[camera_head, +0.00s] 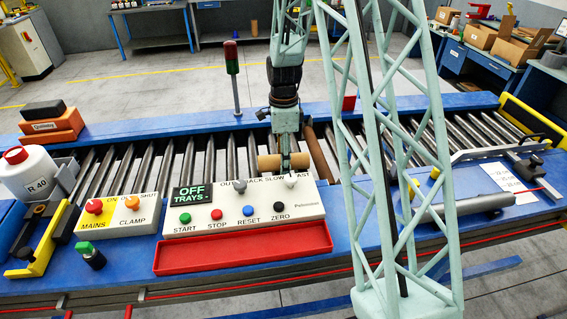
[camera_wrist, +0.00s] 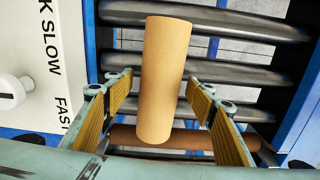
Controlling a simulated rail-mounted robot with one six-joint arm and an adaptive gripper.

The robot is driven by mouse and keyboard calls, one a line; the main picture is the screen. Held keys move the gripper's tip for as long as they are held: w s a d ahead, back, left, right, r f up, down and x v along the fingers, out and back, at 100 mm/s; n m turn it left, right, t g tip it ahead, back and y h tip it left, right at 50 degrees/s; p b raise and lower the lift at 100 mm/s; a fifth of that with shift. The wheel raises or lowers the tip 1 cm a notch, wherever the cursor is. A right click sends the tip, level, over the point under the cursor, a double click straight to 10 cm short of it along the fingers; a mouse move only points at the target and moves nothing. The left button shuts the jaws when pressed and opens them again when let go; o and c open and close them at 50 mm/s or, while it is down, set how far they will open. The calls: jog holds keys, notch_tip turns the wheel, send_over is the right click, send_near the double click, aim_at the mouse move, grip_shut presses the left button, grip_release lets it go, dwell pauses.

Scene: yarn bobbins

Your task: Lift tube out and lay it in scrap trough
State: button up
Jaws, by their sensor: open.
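A tan cardboard tube (camera_wrist: 165,75) lies between the two spread fingers of my gripper (camera_wrist: 157,98) in the wrist view, with gaps on both sides. In the head view the tan tube (camera_head: 268,165) shows on both sides of my gripper (camera_head: 285,163), just behind the control panel; a finger hides its middle. A darker brown tube (camera_head: 317,150) lies beside it to the right; it also crosses behind the fingers in the wrist view (camera_wrist: 185,138). A shallow red trough (camera_head: 240,252) lies in front of the panel and looks empty.
The white control panel (camera_head: 240,208) with coloured buttons and knobs stands between the tubes and the red trough. Metal rollers (camera_head: 165,160) run along the blue-framed conveyor. A signal post (camera_head: 233,75) stands behind. A white bottle (camera_head: 32,172) stands at left.

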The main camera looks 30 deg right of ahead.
jog(key=c, duration=1)
jog(key=shift+o, duration=0.2)
jog(key=shift+r, duration=0.15)
jog(key=shift+r, duration=4.9)
jog(key=shift+s, duration=0.1)
jog(key=s+d+r+m+p, duration=0.2)
jog(key=s+d+m, duration=0.3)
jog(key=s, duration=0.3)
jog(key=s+d+r+m+p, duration=0.1)
jog(key=s+d+m+p, duration=0.2)
jog(key=s+d+m, duration=0.3)
jog(key=s, duration=0.3)
jog(key=shift+r+m, duration=0.35)
jog(key=shift+m, duration=0.05)
